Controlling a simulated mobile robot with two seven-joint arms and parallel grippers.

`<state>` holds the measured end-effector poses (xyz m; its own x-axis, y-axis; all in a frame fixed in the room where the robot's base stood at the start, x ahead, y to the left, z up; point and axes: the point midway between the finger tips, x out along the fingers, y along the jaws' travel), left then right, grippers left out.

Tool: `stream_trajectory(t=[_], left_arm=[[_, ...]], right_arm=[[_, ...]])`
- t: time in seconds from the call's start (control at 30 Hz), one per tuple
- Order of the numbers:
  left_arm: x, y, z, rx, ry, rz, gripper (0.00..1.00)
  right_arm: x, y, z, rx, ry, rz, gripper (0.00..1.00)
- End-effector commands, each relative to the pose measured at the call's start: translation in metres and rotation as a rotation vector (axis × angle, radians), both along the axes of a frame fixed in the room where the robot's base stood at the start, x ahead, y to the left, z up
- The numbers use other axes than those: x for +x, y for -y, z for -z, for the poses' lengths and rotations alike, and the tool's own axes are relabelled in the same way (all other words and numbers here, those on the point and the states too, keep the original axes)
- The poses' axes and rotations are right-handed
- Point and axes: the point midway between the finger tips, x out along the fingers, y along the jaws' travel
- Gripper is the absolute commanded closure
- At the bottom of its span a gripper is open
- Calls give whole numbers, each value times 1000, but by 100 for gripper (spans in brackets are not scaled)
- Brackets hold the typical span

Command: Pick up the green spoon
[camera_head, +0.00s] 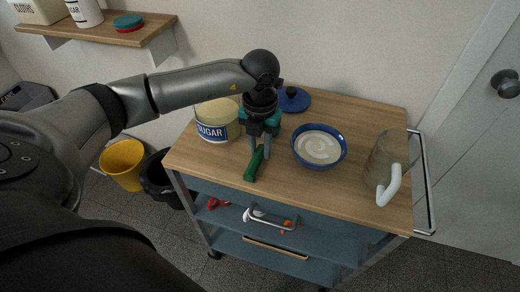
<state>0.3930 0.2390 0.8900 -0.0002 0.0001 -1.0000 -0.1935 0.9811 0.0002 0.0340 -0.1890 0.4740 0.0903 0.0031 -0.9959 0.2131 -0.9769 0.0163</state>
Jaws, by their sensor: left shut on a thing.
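The green spoon (254,164) is at the left part of the wooden cart top, in front of the sugar jar and left of the blue bowl. My left gripper (259,155) points down from above and is shut on the spoon. Part of the spoon is hidden behind the fingers. I cannot tell whether the spoon still touches the cart top. My right gripper is not in view.
A blue bowl (320,165) with white contents is right of the gripper. A sugar jar (217,133) stands close on the left, a blue lid (292,100) behind. A clear pitcher (383,160) stands at the right edge. The cart top's front middle is clear.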

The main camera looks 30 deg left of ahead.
Motion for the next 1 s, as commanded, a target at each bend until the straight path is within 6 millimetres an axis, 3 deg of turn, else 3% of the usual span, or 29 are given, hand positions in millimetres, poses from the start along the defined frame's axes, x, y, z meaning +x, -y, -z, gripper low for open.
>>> stream_trajectory(t=[0.27,0.37,0.7,0.83,1.0], left_arm=[[1,0,-24,-1,4,1,100],[1,0,-44,-1,5,0,100],[1,0,-142,-1,7,1,100],[1,0,-170,-1,5,0,100],[0,0,-192,-1,2,0,100]], right_arm=[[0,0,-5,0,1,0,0],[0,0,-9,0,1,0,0],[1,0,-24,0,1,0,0],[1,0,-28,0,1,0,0],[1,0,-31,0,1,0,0]])
